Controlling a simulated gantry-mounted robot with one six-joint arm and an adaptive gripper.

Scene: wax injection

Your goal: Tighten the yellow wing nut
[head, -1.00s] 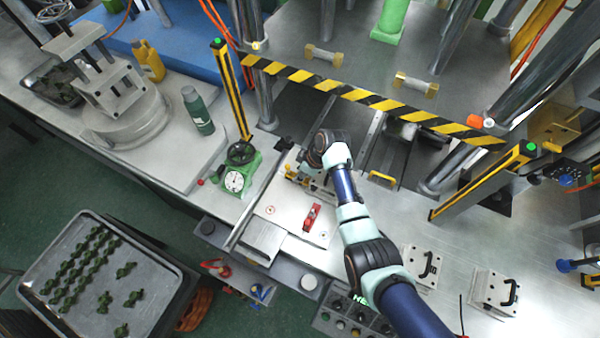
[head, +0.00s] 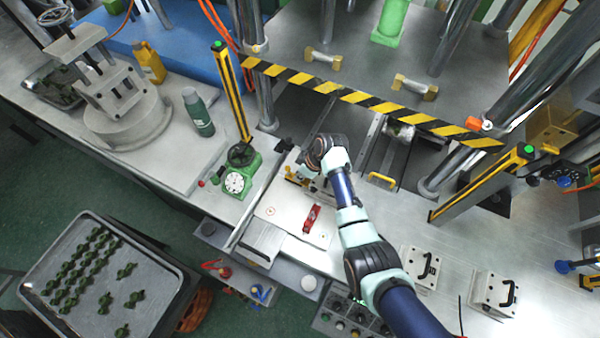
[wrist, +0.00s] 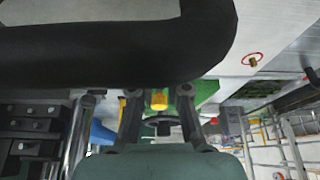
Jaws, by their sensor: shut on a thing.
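The yellow wing nut (wrist: 159,100) shows as a small yellow piece between my two fingers in the wrist view. My gripper (wrist: 158,92) is shut on it, with one dark finger on each side. In the head view my gripper (head: 302,174) is down at the left back part of the metal mould plate (head: 283,215), beside small brass-yellow parts. My wrist hides most of the nut there, so its wings and how far it is turned cannot be made out.
A red clamp (head: 312,218) sits on the plate. A green dial gauge stand (head: 238,178) is to the left, and a yellow handle (head: 382,180) to the right. A striped bar (head: 375,103) crosses behind. In the wrist view a thick black curved bar (wrist: 120,50) blocks the upper part.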

